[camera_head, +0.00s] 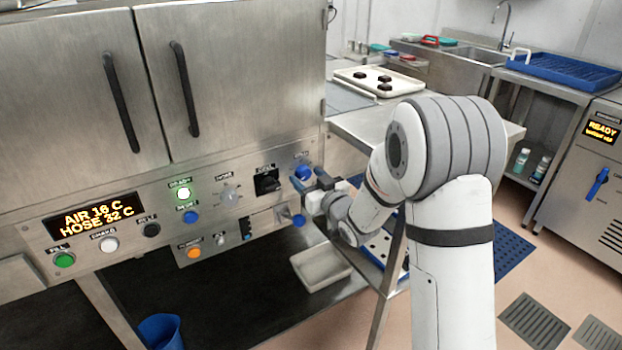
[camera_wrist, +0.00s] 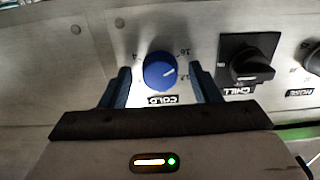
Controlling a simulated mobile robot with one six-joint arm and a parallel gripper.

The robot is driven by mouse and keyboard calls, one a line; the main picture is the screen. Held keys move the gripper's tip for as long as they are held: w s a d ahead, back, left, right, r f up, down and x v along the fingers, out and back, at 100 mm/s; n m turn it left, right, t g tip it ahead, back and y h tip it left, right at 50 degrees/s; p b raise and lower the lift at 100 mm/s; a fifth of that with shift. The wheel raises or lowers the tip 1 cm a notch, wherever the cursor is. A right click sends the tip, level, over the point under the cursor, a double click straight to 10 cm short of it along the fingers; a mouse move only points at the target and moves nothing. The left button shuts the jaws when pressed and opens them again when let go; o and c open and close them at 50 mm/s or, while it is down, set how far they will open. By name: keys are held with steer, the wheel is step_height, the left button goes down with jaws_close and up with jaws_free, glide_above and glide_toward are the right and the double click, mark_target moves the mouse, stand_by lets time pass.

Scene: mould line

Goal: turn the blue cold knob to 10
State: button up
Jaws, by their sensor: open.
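The blue cold knob (camera_head: 303,173) is on the right end of the steel control panel, near its COLD label. In the wrist view the knob (camera_wrist: 160,71) lies between the two blue fingers of my gripper (camera_wrist: 161,84), with a gap visible on both sides.
A black chill switch (camera_head: 267,182) is close beside the knob; it also shows in the wrist view (camera_wrist: 248,65). A grey knob (camera_head: 230,195) and a display (camera_head: 93,216) sit further left. A blue knob (camera_head: 299,221) is below. A steel table (camera_head: 440,125) stands right.

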steer(key=shift+c, duration=0.5)
steer(key=c, duration=0.9)
